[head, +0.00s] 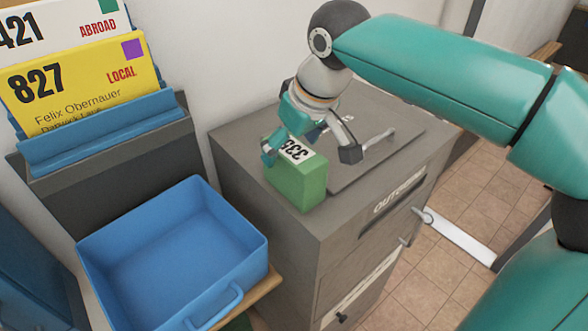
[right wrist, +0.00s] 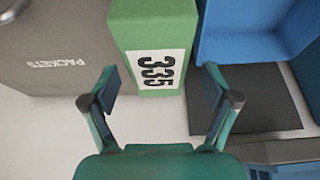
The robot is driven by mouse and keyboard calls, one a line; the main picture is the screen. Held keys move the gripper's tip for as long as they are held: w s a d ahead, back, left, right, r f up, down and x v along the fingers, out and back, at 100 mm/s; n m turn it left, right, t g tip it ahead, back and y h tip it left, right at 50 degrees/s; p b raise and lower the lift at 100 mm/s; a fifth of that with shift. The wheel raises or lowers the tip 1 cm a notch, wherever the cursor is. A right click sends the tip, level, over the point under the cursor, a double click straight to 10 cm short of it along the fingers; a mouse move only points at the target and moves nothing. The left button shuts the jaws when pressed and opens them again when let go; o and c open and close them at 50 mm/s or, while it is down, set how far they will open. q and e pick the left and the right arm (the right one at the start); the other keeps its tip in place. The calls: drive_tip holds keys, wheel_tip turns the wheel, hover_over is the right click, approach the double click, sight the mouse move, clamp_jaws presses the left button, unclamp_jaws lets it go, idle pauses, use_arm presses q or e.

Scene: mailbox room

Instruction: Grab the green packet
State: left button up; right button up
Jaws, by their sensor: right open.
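The green packet (head: 298,187) is a box with a white label reading 335, standing on the grey cabinet near its left front edge. In the right wrist view the packet (right wrist: 150,28) lies ahead, between the lines of the two fingers. My right gripper (head: 309,153) is open and empty at the packet's far, labelled end. Its fingers (right wrist: 160,78) are spread wider than the packet, with a gap on each side in the right wrist view. The head view does not show clearly whether the left finger touches the packet. My left gripper is not in view.
The grey cabinet (head: 270,235) has a flap labelled OUTGOING. An empty blue tray (head: 97,262) stands to its left, lower down. Behind the tray, a blue rack (head: 100,135) holds cards marked ABROAD and LOCAL.

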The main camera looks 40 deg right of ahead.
drive_tip(key=f, duration=0.3)
drive_tip(key=shift+w+d+f, duration=0.15)
drive_tip(key=shift+w+f, duration=0.05)
drive_tip(key=shift+f, duration=0.15)
drive_tip(key=shift+w+f, duration=0.25)
drive_tip(key=shift+f, duration=0.15)
drive_tip(key=shift+f, duration=0.2)
drive_tip(key=c, duration=1.4)
